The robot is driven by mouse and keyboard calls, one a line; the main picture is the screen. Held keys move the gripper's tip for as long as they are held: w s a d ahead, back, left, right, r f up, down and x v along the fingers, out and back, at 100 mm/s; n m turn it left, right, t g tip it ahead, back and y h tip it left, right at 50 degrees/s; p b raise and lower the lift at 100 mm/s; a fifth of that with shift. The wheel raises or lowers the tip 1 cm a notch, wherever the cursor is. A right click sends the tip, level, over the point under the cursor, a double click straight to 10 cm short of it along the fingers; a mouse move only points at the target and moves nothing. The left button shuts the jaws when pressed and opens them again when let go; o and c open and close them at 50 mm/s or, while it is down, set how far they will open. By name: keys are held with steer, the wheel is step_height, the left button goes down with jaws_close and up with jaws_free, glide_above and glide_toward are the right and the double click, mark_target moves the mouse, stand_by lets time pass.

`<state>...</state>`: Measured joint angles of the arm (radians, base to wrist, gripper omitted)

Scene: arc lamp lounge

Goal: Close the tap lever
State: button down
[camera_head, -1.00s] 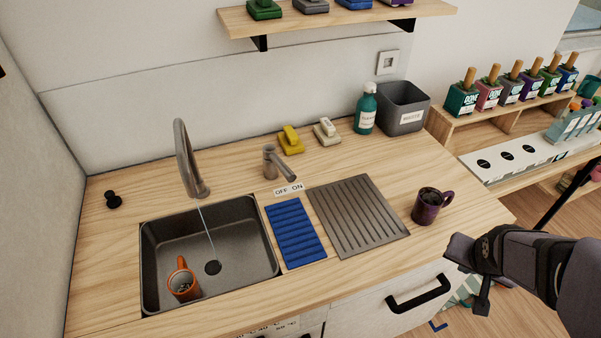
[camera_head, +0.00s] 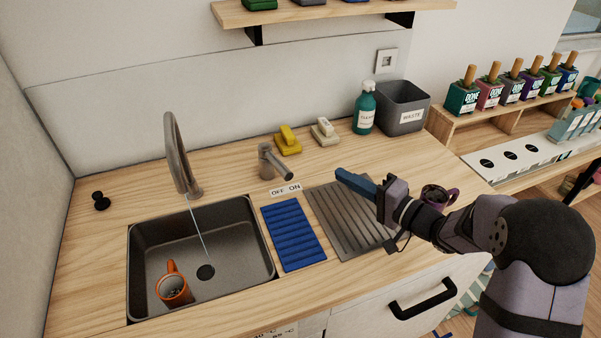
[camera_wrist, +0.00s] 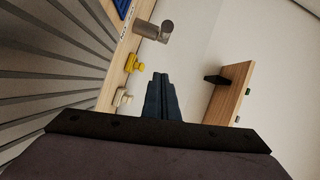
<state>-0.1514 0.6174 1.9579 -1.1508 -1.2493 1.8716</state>
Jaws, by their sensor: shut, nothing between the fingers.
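The tap lever (camera_head: 276,163) is a grey-brown post with an arm on top, standing on the counter behind the OFF ON label (camera_head: 286,190). Its arm points right and forward, towards the ON side. It also shows at the top of the wrist view (camera_wrist: 153,31). The curved faucet (camera_head: 177,155) runs a thin stream of water into the dark sink (camera_head: 240,240). An orange mug (camera_head: 172,288) stands in the sink. My gripper (camera_head: 342,174) is shut and empty, above the ribbed drain board, to the right of the lever and apart from it. Its blue fingers show in the wrist view (camera_wrist: 162,98).
A blue ribbed mat (camera_head: 293,235) and grey drain board (camera_head: 330,215) lie right of the sink. A purple mug (camera_head: 438,195) is partly behind my arm.

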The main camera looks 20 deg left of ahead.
mark_target(292, 176)
steer(key=a+p, duration=0.1)
steer(key=a, duration=0.3)
steer(key=a+p, duration=0.1)
steer(key=a, duration=0.3)
steer(key=a+f, duration=0.1)
steer(key=a, duration=0.3)
steer(key=shift+s+f+p, duration=0.1)
steer(key=shift+s+p, duration=0.1)
steer(key=shift+p, duration=0.2)
steer(key=shift+s+a+p, duration=0.3)
steer(key=shift+s+p, duration=0.05)
steer(key=shift+s, duration=0.3)
steer(key=shift+s+a+p, duration=0.25)
steer(key=shift+s+p, duration=0.05)
steer(key=shift+s, duration=0.3)
steer(key=shift+s+g, duration=0.15)
steer(key=shift+g, duration=0.15)
